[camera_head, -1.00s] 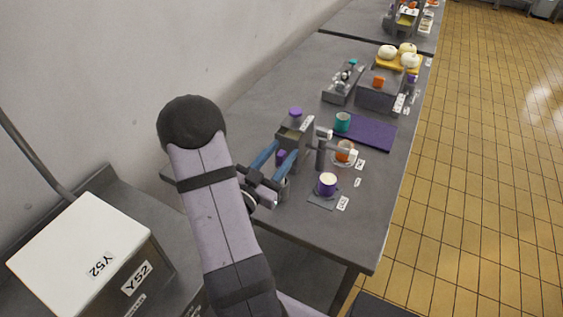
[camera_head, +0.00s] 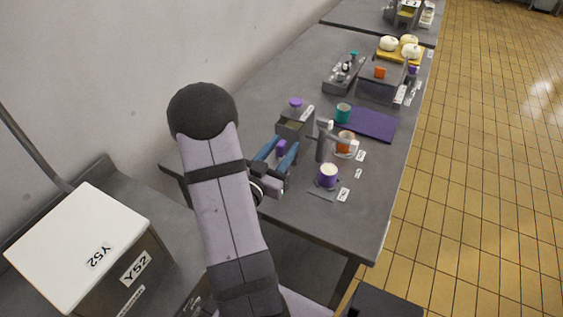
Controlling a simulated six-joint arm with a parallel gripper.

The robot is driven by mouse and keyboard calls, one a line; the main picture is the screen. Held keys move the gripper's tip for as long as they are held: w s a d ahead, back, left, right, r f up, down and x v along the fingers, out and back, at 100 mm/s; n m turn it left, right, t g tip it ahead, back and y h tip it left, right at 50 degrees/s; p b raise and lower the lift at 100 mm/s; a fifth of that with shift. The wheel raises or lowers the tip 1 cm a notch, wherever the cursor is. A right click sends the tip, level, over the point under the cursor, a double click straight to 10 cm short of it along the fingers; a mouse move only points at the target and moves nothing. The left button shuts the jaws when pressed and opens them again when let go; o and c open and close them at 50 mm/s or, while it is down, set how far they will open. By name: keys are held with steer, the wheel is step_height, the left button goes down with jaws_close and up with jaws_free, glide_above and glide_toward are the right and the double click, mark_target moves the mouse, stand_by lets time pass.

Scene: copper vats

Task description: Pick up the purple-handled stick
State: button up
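A small purple piece (camera_head: 281,146), which may be the handle of the purple-handled stick, shows at the near side of a grey box (camera_head: 299,125) on the table. A second purple top (camera_head: 295,103) stands at the box's far side; I cannot tell which one is the stick's handle. My gripper (camera_head: 285,145) has blue fingers pointing toward the box. They are apart, one on each side of the near purple piece in this view. I see no clear contact with it. The rest of any stick is hidden.
A purple cup (camera_head: 328,176) and a grey post with a side arm (camera_head: 322,141) stand right of my gripper. Beyond are an orange cup (camera_head: 345,141), a teal cup (camera_head: 343,113) and a purple mat (camera_head: 375,126). The table (camera_head: 350,226) is clear at its front right.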

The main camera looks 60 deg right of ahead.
steer(key=d, duration=0.1)
steer(key=d+p, duration=0.1)
steer(key=d, duration=0.1)
steer(key=d+p, duration=0.1)
steer(key=d, duration=0.1)
steer(key=shift+f, duration=0.3)
jaws_close()
